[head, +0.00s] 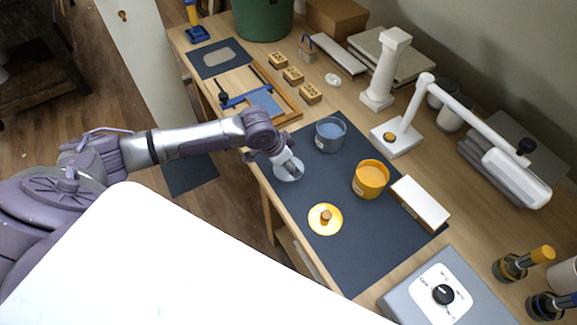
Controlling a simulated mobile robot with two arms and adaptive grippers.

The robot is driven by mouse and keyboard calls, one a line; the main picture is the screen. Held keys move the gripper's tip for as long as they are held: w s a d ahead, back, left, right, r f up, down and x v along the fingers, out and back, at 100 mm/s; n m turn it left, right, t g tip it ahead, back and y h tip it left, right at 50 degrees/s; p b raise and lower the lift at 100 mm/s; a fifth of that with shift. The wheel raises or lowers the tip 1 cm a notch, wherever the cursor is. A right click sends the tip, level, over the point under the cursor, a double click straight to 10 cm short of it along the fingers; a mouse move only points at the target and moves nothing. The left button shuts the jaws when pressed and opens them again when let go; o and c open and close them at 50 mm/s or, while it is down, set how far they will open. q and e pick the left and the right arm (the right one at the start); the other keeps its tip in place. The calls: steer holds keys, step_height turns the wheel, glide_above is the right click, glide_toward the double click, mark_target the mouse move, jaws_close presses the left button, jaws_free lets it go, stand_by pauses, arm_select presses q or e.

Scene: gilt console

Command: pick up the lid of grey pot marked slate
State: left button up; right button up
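A round pale grey lid (286,177) is at the left edge of the dark mat, partly hidden by my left gripper (291,167). My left gripper points down over the middle of the lid, where a knob would be hidden. I cannot tell whether its fingers are closed or touching the lid. A blue-grey pot (330,135) stands open just right of the gripper, with a small label too small to read. An orange pot (371,179) stands open farther right. A yellow lid with a brown knob (325,218) lies in front of it. My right gripper is out of view.
The dark mat (365,250) has free room around the yellow lid. A white-topped box (420,203) lies at its right edge. A white lamp (400,135) stands behind the pots. A grey device with a dial (443,294) is at the lower right.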

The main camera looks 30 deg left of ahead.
arm_select(q)
steer(key=shift+s, duration=0.15)
jaws_close()
steer(key=shift+f, duration=0.1)
steer(key=shift+s, duration=0.1)
